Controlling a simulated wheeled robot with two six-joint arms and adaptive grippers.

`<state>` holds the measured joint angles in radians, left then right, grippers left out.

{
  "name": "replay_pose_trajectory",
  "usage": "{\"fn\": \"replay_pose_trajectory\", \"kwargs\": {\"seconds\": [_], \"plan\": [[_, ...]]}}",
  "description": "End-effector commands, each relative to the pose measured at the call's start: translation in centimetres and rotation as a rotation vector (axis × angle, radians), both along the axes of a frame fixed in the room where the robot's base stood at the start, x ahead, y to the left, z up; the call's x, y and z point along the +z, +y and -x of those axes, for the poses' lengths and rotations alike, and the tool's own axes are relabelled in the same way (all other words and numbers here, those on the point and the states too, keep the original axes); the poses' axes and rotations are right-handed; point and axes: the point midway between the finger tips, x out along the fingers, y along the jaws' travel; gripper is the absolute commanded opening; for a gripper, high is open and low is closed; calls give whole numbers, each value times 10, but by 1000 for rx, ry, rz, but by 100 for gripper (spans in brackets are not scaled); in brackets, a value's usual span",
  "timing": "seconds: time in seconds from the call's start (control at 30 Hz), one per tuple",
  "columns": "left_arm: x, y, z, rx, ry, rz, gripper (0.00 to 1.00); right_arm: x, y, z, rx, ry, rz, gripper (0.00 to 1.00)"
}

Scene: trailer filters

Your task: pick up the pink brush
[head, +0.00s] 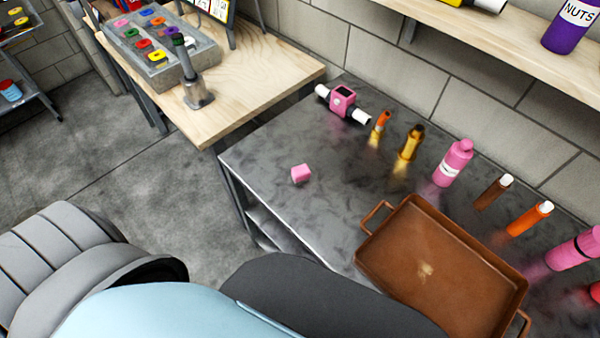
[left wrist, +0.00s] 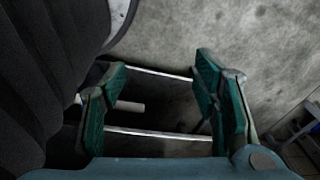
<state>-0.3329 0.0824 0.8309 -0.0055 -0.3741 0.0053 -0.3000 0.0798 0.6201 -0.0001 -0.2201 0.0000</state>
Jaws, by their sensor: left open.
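I cannot pick out a clear brush shape in the head view. A small pink block (head: 301,174) lies alone on the dark grey table near its left edge; I cannot tell whether it is part of a brush. My left gripper (left wrist: 160,90) shows only in the left wrist view, with its green fingers wide apart. Between them, a short pale pinkish rod (left wrist: 130,106) shows against a dark area; I cannot tell what it is or whether it touches a finger. Neither gripper shows in the head view.
The dark table (head: 270,145) also holds a pink fitting with white ends (head: 343,101), a pink bottle (head: 453,163), other bottles and a brown tray (head: 440,265). A wooden bench (head: 255,85) with a grey tray of coloured pieces stands behind left. Concrete floor is clear at left.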

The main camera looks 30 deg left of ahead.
Motion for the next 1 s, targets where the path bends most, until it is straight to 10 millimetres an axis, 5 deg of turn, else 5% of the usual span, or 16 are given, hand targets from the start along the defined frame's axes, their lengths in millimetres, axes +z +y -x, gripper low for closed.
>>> {"fn": "replay_pose_trajectory", "kwargs": {"seconds": [0.1, 0.2, 0.63, 1.0], "plan": [[43, -1, -55, -11, -48, -5, 55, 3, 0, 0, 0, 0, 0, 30], [87, -4, -88, -20, -76, -7, 55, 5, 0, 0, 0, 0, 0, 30], [270, -21, -170, -133, -152, -11, 55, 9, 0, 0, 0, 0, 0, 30], [325, -20, -302, -467, -47, 19, 55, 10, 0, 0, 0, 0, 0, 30]]}}
